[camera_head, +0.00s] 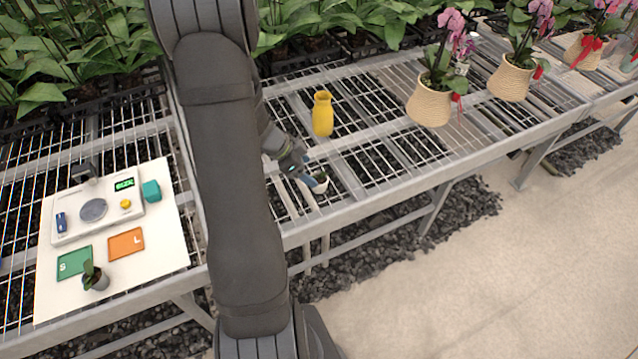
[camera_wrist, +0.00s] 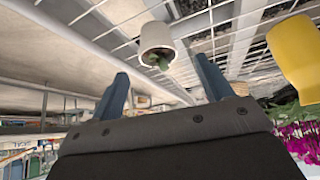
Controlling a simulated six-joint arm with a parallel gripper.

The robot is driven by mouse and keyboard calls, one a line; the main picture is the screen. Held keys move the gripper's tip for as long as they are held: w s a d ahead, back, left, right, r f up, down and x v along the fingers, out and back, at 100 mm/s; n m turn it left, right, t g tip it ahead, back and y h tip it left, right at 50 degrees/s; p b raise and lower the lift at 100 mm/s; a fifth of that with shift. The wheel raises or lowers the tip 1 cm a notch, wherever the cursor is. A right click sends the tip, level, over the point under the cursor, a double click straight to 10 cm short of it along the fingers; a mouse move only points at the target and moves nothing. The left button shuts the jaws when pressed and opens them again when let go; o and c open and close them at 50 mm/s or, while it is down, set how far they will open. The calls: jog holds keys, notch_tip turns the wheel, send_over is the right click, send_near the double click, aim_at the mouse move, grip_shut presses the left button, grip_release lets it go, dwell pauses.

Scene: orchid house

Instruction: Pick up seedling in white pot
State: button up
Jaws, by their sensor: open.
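The seedling in a white pot (camera_head: 320,186) stands on the wire bench near its front edge, just right of my arm. In the wrist view the white pot (camera_wrist: 156,37) shows at the top centre, with the small green seedling (camera_wrist: 158,60) at its mouth. My gripper (camera_head: 307,172) is right beside the pot in the head view and partly covers it. In the wrist view its two blue fingers (camera_wrist: 163,85) are spread apart with nothing between them. The pot lies beyond the fingertips, roughly in line with the gap.
A yellow vase (camera_head: 322,114) stands behind the pot and also shows in the wrist view (camera_wrist: 297,58). Potted orchids (camera_head: 430,104) stand to the right. A white board (camera_head: 160,245) with a scale (camera_head: 97,206), green card (camera_head: 75,263), orange card (camera_head: 126,244) and grey-potted seedling (camera_head: 95,280) lies left.

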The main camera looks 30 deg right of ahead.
aim_at(321, 180)
jog(key=x, duration=0.8)
jog(key=shift+s+d, duration=0.15)
jog(key=shift+s, duration=0.05)
jog(key=shift+c, duration=0.2)
jog(key=c, duration=1)
